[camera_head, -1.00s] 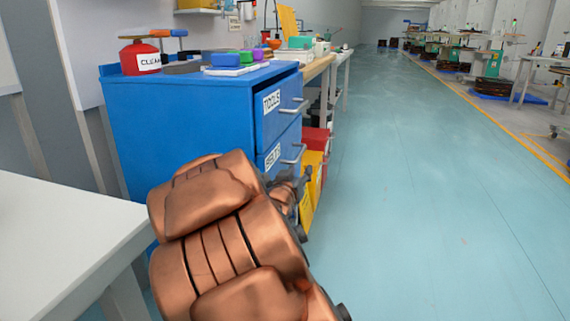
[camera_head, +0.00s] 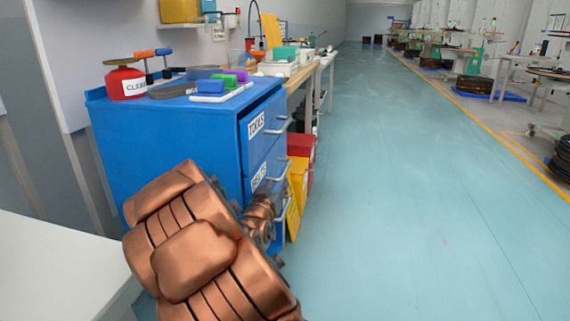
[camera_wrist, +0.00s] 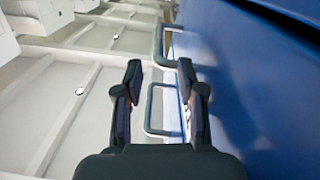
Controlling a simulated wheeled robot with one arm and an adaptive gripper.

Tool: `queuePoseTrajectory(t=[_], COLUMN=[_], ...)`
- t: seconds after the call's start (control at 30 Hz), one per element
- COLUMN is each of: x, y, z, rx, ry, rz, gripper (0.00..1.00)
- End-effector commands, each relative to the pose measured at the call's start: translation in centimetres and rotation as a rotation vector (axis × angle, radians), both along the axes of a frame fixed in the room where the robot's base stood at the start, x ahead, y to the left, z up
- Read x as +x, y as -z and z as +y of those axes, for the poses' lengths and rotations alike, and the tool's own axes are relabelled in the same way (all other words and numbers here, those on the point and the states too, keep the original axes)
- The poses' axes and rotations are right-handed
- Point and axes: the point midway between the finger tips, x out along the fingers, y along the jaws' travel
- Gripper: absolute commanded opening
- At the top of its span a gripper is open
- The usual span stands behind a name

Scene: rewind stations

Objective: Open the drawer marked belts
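The belts drawer (camera_head: 262,188) is on the front of the blue cabinet (camera_head: 150,150), below the tools drawer (camera_head: 254,150). It looks shut; its label is partly legible and my arm hides its lower part. Its bar handle (camera_head: 274,172) sticks out from the front. My gripper (camera_wrist: 160,72) is open in the wrist view, with its fingers apart beside the blue front. Two bar handles, an upper one (camera_wrist: 160,48) and a lower one (camera_wrist: 148,112), show near and between the fingers. I cannot tell which is the belts handle, or whether a finger touches one.
A pale table (camera_head: 50,270) is at the lower left, close to my arm. Yellow (camera_head: 296,190) and red (camera_head: 302,145) bins stand beyond the cabinet. A red can (camera_head: 126,84) and small coloured items sit on the cabinet top. The floor to the right is clear.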

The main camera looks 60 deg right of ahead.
Motion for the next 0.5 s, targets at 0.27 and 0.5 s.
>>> queuePoseTrajectory(t=[0.27, 0.5], x=[1.0, 2.0], y=[0.1, -0.1], z=[-2.1, -5.4], rx=[0.002, 0.001], ry=[-0.021, -0.016], rz=[0.004, -0.006], gripper=[0.39, 0.39])
